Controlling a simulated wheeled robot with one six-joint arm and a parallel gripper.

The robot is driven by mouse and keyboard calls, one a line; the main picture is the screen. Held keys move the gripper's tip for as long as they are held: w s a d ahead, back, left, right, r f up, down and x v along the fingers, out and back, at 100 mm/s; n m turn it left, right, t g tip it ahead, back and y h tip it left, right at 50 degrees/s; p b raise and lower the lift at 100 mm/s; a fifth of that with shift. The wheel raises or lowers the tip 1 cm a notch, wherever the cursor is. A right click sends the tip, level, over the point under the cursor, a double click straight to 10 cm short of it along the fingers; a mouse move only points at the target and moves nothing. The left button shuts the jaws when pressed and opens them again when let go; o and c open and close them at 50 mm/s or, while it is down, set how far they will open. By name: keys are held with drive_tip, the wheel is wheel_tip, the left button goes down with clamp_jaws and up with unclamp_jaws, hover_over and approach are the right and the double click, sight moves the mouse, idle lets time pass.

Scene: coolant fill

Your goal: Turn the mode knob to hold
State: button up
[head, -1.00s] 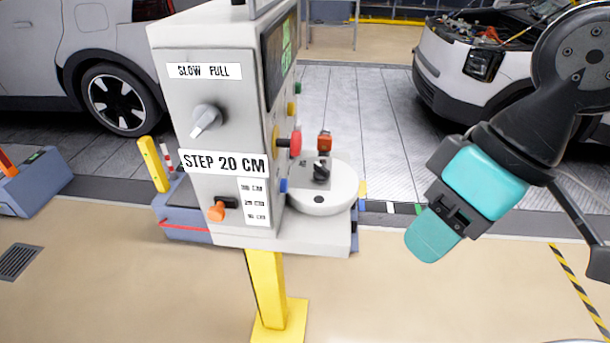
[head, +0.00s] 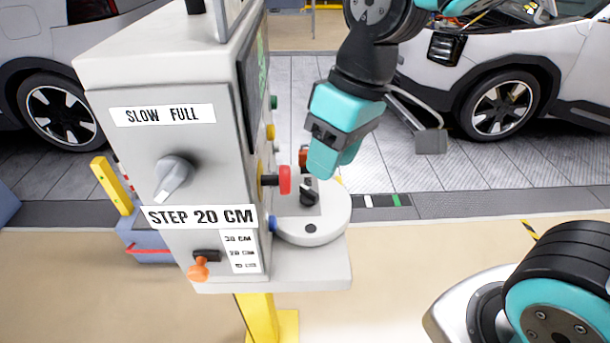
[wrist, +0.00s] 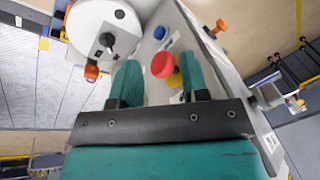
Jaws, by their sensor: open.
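A black knob (head: 309,192) stands on a small grey plate on the round white pedestal at the console's right; it also shows in the wrist view (wrist: 107,41). A grey knob (head: 174,178) sits on the console front under a SLOW FULL label (head: 163,115). I cannot read which knob is marked for mode or hold. My gripper (head: 325,168) is open and empty, just above and right of the black knob in the head view. In the wrist view my fingers (wrist: 162,82) are spread, with a red button (wrist: 163,65) appearing between them.
The grey console (head: 110,170) has a red button, a blue button (head: 272,223) and an orange-tipped lever (head: 198,270) close by. An orange-red part (wrist: 91,72) stands beside the black knob. A white car (head: 500,85) is behind.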

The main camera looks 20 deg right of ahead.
drive_tip(key=w+d+f+h+p, duration=0.1)
drive_tip(key=w+h, duration=0.1)
drive_tip(key=w, duration=0.7)
drive_tip(key=m+h+p, duration=0.1)
drive_tip(key=p, duration=0.1)
hover_over(309, 190)
wheel_tip(309, 190, down, 4)
wheel_tip(309, 190, down, 16)
drive_tip(key=p, duration=0.3)
drive_tip(key=shift+r+p, duration=0.15)
drive_tip(key=shift+p, duration=0.25)
drive_tip(key=shift+f, duration=0.7)
clamp_jaws()
